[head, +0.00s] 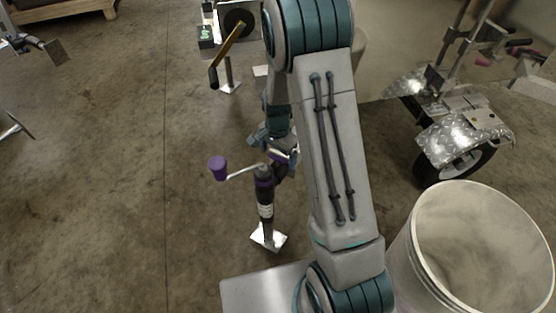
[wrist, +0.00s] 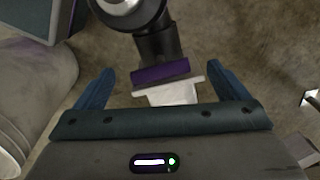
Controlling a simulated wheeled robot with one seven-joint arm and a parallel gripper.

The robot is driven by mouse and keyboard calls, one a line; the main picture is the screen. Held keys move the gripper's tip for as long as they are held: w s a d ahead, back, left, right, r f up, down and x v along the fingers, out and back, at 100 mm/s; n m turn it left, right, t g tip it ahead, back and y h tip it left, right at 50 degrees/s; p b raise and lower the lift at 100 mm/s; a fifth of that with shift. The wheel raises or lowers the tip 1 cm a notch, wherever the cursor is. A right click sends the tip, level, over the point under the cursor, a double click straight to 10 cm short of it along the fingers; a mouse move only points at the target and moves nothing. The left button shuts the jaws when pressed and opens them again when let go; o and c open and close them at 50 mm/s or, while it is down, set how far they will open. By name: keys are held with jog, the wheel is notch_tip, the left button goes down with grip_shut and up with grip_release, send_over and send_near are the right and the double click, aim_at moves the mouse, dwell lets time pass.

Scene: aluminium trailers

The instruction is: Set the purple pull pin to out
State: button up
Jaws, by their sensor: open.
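A dark upright jack (head: 266,196) stands left of my arm, with a purple crank knob (head: 217,168) on a side arm and a purple band on its upper body. In the wrist view a purple part (wrist: 160,73), seemingly the pull pin, lies between a dark cylinder (wrist: 155,42) and a pale flat piece (wrist: 172,93). My gripper (wrist: 160,70) is open, with one blue finger on each side of the purple part and visible gaps. In the head view my gripper (head: 273,148) is at the jack's top, partly hidden by my arm. Pin position cannot be told.
A large whitish bin (head: 412,255) stands at the lower right. A trailer wheel under a diamond-plate fender (head: 460,140) is at the right. Another jack with a black-gripped crank (head: 228,52) stands behind. The concrete floor at left is mostly clear.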

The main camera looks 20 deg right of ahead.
jog(key=shift+f, duration=0.9)
jog(key=shift+c, duration=0.3)
jog(key=c, duration=1.3)
notch_tip(320, 180, up, 4)
jog(key=p, duration=0.2)
jog(key=shift+p, duration=0.4)
jog(key=shift+w, duration=0.1)
jog(key=o, duration=1.4)
jog(key=shift+c, duration=0.2)
jog(key=shift+r, duration=0.1)
